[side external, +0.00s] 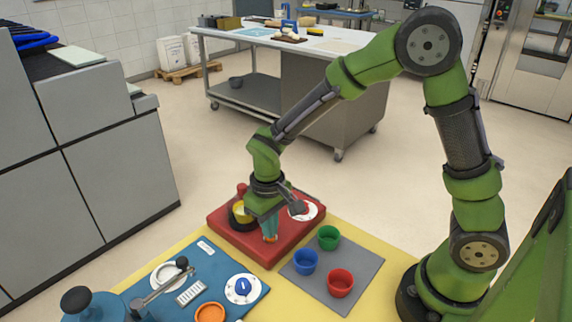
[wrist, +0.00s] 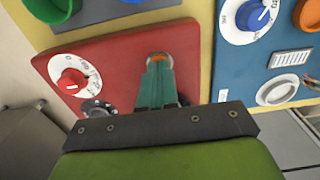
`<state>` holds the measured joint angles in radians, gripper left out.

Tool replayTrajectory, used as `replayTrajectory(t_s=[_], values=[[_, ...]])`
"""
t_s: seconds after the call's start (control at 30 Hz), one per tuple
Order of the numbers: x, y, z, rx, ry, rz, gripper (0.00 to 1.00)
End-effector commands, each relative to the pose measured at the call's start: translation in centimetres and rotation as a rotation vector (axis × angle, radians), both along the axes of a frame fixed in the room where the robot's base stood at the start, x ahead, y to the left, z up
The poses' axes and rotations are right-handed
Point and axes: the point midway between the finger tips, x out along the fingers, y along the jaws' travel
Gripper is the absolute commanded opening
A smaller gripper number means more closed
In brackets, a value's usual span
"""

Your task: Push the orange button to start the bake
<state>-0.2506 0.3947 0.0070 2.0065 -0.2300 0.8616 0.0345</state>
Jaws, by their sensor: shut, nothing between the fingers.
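The red panel (side external: 230,232) lies on the yellow table, and it fills the middle of the wrist view (wrist: 120,45). My gripper (side external: 270,236) points down over the front part of this panel. Its teal fingers (wrist: 158,62) are together with nothing held between them. A small orange round piece, seemingly the orange button (wrist: 160,55), shows at the fingertips and is mostly covered by them. I cannot tell whether the tips touch it or whether it is pressed in. A yellow domed button (side external: 241,212) on a black base sits behind my gripper.
A white dial with a red knob (wrist: 73,82) is on the red panel. The blue panel (side external: 255,305) carries a blue-knobbed dial (side external: 243,288), a lever (side external: 160,290) and an orange round part (side external: 210,312). Green, blue and red cups stand on a grey mat (side external: 360,262).

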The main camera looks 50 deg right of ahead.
Motion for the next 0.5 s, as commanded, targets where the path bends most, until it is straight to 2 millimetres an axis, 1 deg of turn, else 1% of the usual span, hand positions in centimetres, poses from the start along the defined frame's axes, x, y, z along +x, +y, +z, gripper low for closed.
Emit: replayTrajectory(t_s=[0.5], values=[[0.0,0.0,3.9,0.001,-0.002,0.001,0.0]])
